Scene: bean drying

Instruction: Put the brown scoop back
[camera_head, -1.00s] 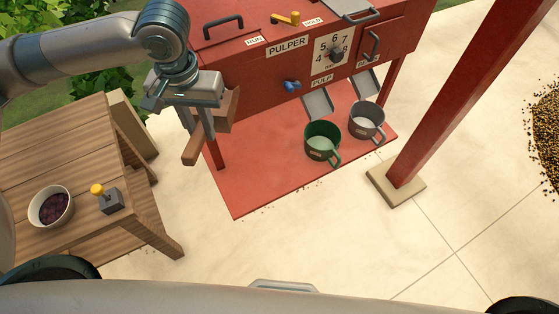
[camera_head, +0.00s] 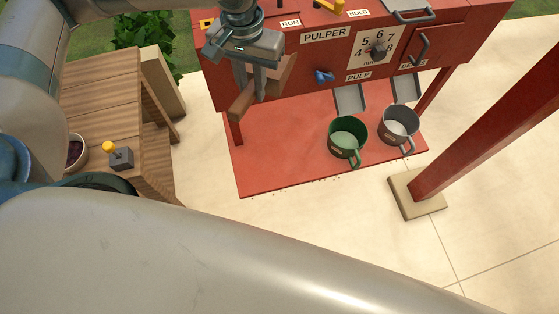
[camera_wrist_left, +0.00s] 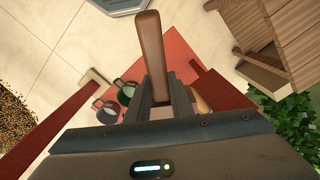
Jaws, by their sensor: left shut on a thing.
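The brown scoop (camera_head: 284,74) is wooden, with a boxy head and a handle end that points down-left. My left gripper (camera_head: 251,88) is shut on it and holds it in front of the left side of the red pulper (camera_head: 305,68). In the left wrist view the scoop's brown handle (camera_wrist_left: 152,48) stands out between the fingers of my left gripper (camera_wrist_left: 160,92). The scoop's head is mostly hidden there. My right gripper is not in view.
A green mug (camera_head: 346,150) and a grey mug (camera_head: 411,145) stand on the red base (camera_head: 270,165) under the chutes. A red post (camera_head: 490,125) stands at right.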

